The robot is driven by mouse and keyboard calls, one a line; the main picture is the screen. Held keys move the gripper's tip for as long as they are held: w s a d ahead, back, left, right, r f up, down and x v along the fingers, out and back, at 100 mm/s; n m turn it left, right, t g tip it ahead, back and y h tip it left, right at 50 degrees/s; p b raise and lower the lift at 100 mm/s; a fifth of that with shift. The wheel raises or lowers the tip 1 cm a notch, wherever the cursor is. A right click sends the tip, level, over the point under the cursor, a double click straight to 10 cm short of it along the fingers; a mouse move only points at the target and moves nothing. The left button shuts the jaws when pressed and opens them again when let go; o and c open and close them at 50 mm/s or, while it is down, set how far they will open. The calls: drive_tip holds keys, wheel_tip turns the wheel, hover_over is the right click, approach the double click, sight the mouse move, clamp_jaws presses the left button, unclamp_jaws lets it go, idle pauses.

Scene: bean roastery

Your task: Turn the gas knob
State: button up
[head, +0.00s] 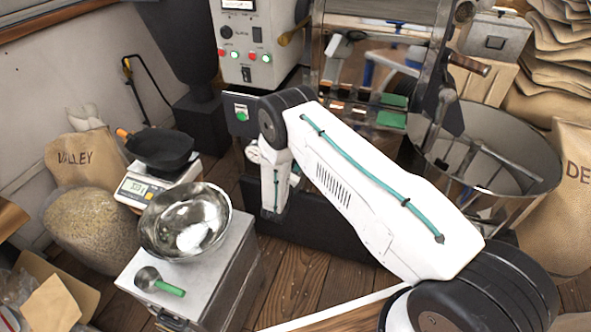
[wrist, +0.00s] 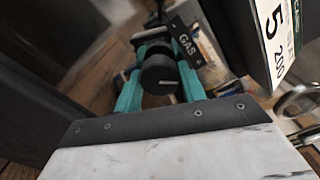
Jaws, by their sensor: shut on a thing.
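The gas knob (wrist: 158,70) is a round black knob with a short white mark, in the upper middle of the wrist view. A black tag reading GAS (wrist: 184,44) is just beyond it, to the right. My gripper (wrist: 160,82) has teal fingers, one on each side of the knob, and is shut on it. The white mark on the knob lies nearly level in the picture. In the head view my arm hides the knob and the fingers.
A dark panel edge with a white label reading 5 and 200 (wrist: 276,35) is close at the right in the wrist view. In the head view, a roaster control box (head: 250,45), a steel cooling bin (head: 520,160) and a metal bowl (head: 185,222) on a grey case stand around my arm.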

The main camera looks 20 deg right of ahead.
drive_tip(key=shift+a+n, duration=0.1)
drive_tip(key=shift+n, duration=3.8)
drive_tip(key=o, duration=1)
drive_tip(key=shift+c, duration=0.2)
drive_tip(key=shift+s, duration=0.1)
drive_tip(key=v, duration=0.7)
drive_tip(key=shift+s+a, duration=0.25)
